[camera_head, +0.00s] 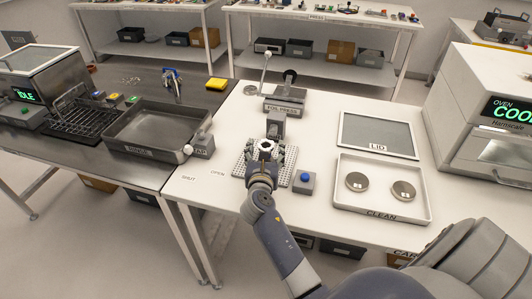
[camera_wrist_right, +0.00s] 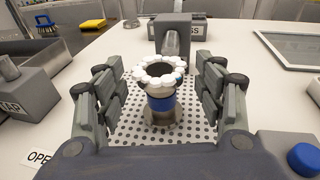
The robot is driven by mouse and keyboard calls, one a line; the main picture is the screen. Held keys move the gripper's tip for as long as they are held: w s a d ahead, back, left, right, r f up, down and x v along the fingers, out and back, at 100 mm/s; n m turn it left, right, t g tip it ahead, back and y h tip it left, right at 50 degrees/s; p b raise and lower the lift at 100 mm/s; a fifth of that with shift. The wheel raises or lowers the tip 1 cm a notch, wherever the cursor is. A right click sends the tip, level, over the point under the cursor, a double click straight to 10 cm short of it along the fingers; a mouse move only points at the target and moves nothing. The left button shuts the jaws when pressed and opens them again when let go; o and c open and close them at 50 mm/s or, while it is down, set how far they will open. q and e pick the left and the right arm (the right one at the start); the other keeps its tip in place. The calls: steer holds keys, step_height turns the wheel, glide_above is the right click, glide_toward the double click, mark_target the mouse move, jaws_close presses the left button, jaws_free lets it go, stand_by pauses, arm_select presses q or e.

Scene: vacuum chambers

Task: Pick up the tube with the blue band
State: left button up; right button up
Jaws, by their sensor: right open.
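The tube with the blue band (camera_wrist_right: 161,103) stands upright on a perforated plate (camera_wrist_right: 190,150) in the right wrist view. Its top is a ring of white rounded pieces around a dark opening, and its base is a metal flange. My right gripper (camera_wrist_right: 162,105) is open, with its fingers on both sides of the tube and a visible gap on each side. In the head view the right gripper (camera_head: 265,154) is over the perforated plate (camera_head: 287,170), and the white ring of the tube (camera_head: 265,146) shows between its fingers. My left gripper is not in view.
A grey block (camera_wrist_right: 173,38) stands just behind the tube. A blue-button box (camera_head: 304,182) is close on the right. The foil press (camera_head: 286,98) is behind. A tray marked CLEAN (camera_head: 380,213) with two discs and a lid (camera_head: 378,135) lie right. The rinse basin (camera_head: 150,150) is left.

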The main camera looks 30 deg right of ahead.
steer(key=shift+x, duration=0.85)
steer(key=shift+c, duration=0.6)
steer(key=shift+r, duration=0.1)
steer(key=c, duration=1.3)
